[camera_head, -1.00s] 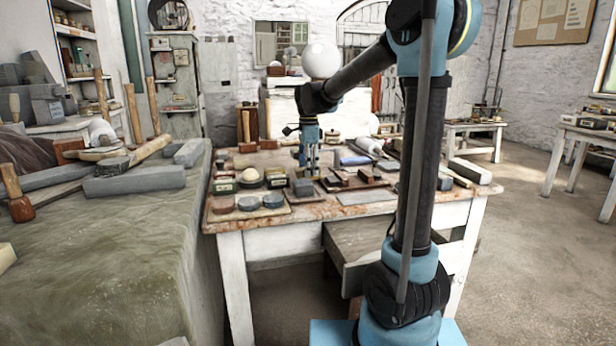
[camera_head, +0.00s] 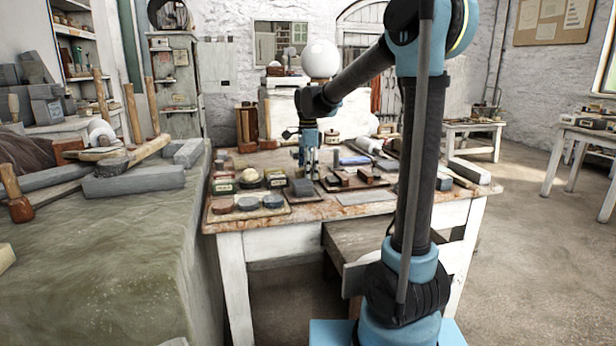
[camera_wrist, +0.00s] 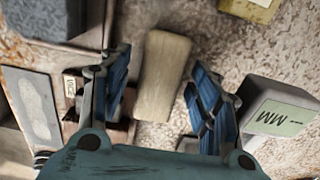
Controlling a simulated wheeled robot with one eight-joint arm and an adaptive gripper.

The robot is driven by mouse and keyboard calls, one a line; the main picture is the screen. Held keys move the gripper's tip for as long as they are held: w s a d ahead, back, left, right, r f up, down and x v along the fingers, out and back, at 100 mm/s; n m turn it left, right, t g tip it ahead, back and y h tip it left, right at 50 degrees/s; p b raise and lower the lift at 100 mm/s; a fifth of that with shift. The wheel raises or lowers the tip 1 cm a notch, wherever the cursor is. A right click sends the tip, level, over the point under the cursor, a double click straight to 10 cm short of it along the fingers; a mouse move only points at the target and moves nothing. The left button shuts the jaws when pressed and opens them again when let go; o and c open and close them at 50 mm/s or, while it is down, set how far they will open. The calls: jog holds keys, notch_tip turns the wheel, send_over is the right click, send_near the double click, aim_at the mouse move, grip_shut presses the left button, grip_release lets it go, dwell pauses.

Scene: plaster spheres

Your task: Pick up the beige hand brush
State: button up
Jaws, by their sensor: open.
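The beige hand brush (camera_wrist: 163,77) shows in the wrist view as a plain pale, rounded oblong block lying on the worn tabletop. My gripper (camera_wrist: 160,62) is open, with one blue finger on each side of the brush. Gaps show between the brush and both fingers. In the head view my gripper (camera_head: 309,172) points down over the middle of the cluttered worktable (camera_head: 300,213). I cannot make out the brush there.
In the wrist view a grey box with a green label (camera_wrist: 278,117) stands close beside the right finger. A dark grey block (camera_wrist: 60,18) lies at upper left, and small boxes crowd the left finger. A yellowish block (camera_wrist: 250,8) is at the top.

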jog(key=c, duration=1.3)
notch_tip(320, 180, up, 10)
jog(key=shift+r, duration=0.25)
jog(key=o, duration=0.4)
jog(key=shift+c, duration=0.7)
